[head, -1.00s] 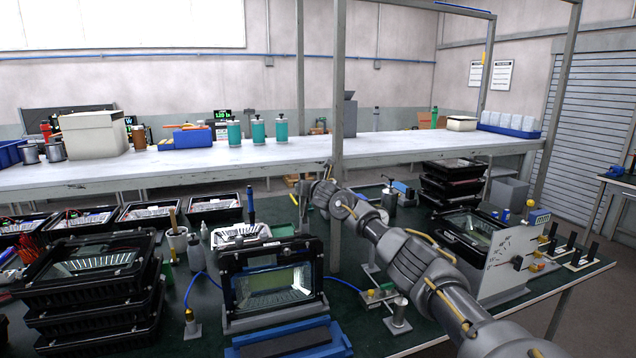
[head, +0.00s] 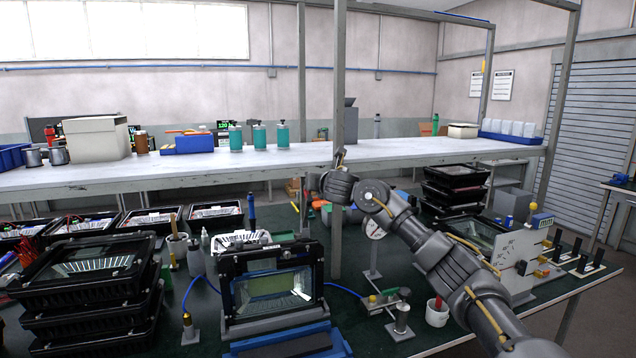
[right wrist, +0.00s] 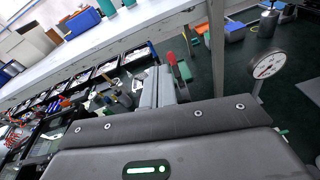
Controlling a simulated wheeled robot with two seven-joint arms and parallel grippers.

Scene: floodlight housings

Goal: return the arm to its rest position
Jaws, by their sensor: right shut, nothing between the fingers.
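My right arm reaches in from the right in the head view, raised above the green bench. Its right gripper (head: 340,155) is in front of the grey upright post, at the height of the white back table. In the right wrist view the gripper's grey fingers (right wrist: 158,86) are together with nothing between them. The gripper appears clear of the objects on the bench. My left gripper is in neither view.
A floodlight housing (head: 272,290) stands upright in a holder at the bench's front. Stacked housings stand at left (head: 88,280) and back right (head: 455,185). A dial gauge (head: 375,228) and a grey post (head: 338,225) stand near the arm. A test box (head: 515,255) is at right.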

